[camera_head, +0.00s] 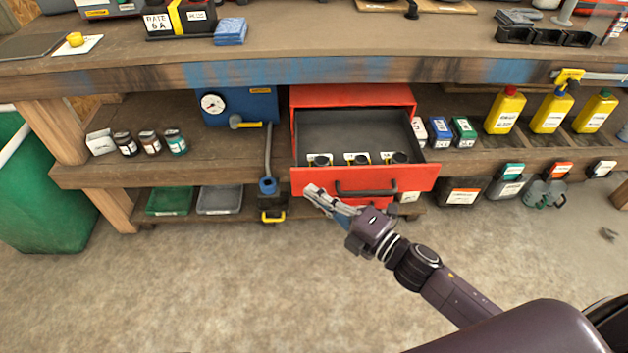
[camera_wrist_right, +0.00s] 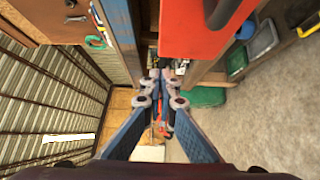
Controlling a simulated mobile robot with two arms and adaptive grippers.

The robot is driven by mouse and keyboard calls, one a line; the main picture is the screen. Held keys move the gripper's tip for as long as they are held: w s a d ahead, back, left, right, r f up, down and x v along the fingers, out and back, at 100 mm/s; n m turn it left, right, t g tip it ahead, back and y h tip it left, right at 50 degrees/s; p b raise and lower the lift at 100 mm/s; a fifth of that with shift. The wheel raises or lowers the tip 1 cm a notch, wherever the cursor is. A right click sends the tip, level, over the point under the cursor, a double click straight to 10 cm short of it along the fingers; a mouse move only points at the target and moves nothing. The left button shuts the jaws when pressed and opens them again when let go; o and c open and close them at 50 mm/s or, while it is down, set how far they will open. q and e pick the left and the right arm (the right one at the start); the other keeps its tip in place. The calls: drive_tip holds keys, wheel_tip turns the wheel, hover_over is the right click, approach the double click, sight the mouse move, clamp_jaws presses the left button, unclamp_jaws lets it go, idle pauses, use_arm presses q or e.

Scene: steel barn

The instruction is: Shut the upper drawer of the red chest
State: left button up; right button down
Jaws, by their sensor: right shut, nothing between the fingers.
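The red chest (camera_head: 352,95) stands on the workbench's middle shelf. Its upper drawer (camera_head: 310,181) is pulled out toward me, with a dark handle (camera_head: 366,190) on its red front and several small dark items with white labels inside, near the front. My right gripper (camera_head: 314,192) is shut and empty, at the left part of the drawer front; I cannot tell whether it touches. In the right wrist view, the shut fingertips (camera_wrist_right: 162,82) show below the red drawer front (camera_wrist_right: 190,30). My left gripper is not in view.
A blue box with a gauge (camera_head: 240,106) stands left of the chest. Small blue and green boxes (camera_head: 440,131) and yellow bottles (camera_head: 504,110) stand to its right. Green and grey trays (camera_head: 219,200) lie on the lower shelf. The floor (camera_head: 220,290) in front is clear.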

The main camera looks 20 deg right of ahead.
sight(302, 172)
drive_tip(key=w, duration=0.4)
drive_tip(key=shift+d, duration=0.4)
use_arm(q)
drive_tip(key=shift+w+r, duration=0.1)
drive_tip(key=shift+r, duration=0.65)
use_arm(e)
drive_tip(key=shift+w, duration=0.1)
